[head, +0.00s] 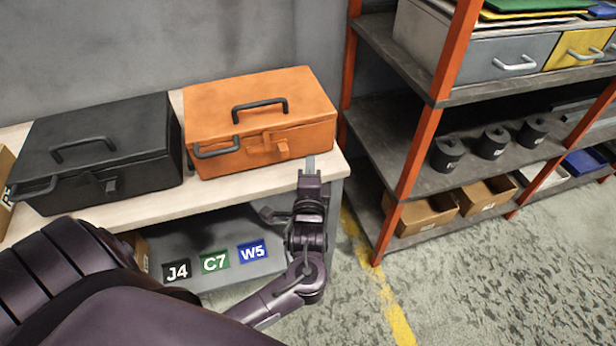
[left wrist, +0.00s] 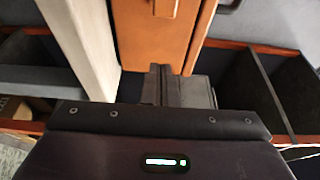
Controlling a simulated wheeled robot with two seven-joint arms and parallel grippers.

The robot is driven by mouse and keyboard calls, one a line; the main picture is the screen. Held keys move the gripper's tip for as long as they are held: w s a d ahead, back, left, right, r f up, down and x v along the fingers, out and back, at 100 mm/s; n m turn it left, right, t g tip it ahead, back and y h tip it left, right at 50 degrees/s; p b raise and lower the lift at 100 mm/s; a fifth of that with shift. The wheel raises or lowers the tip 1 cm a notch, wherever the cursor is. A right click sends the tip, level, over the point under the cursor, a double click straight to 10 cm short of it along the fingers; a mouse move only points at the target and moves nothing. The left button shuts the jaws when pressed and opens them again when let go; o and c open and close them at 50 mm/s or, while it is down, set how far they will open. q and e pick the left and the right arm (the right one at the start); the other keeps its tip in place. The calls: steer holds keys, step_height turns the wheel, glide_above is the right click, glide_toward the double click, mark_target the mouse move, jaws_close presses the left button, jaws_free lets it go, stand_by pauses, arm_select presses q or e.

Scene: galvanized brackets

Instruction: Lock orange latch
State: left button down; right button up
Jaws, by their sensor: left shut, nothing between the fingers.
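The orange case (head: 262,115) stands on the light wooden bench with its lid down. Its orange latch (head: 282,148) is on the front face, right of the middle; I cannot tell whether it is locked. The case also shows in the left wrist view (left wrist: 135,32), with part of the latch (left wrist: 165,7) at the top edge. My left gripper (head: 308,166) is shut and empty, in front of the case's right front corner, to the right of the latch and apart from it. In the left wrist view its fingers (left wrist: 162,85) show below the case. My right gripper is not in view.
A black case (head: 95,150) stands left of the orange one on the bench (head: 165,203). A shelf rack with orange posts (head: 418,155) stands to the right, holding black cylinders and cartons. Signs J4, C7 and W5 (head: 252,250) are below the bench top.

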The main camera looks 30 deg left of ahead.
mark_target(279, 151)
arm_select(q)
steer(key=x, duration=0.4)
steer(key=shift+s+a, duration=0.15)
steer(key=shift+a, duration=0.2)
steer(key=shift+s+a+p, duration=0.5)
steer(key=shift+s+a, duration=0.4)
steer(key=shift+s, duration=0.3)
steer(key=shift+s+a, duration=0.15)
steer(key=shift+s+a+p, duration=0.15)
steer(key=shift+s+p, duration=0.05)
steer(key=shift+p, duration=0.1)
steer(key=shift+s+a+p, duration=1.05)
steer(key=shift+s+a, duration=0.05)
steer(key=shift+s, duration=0.25)
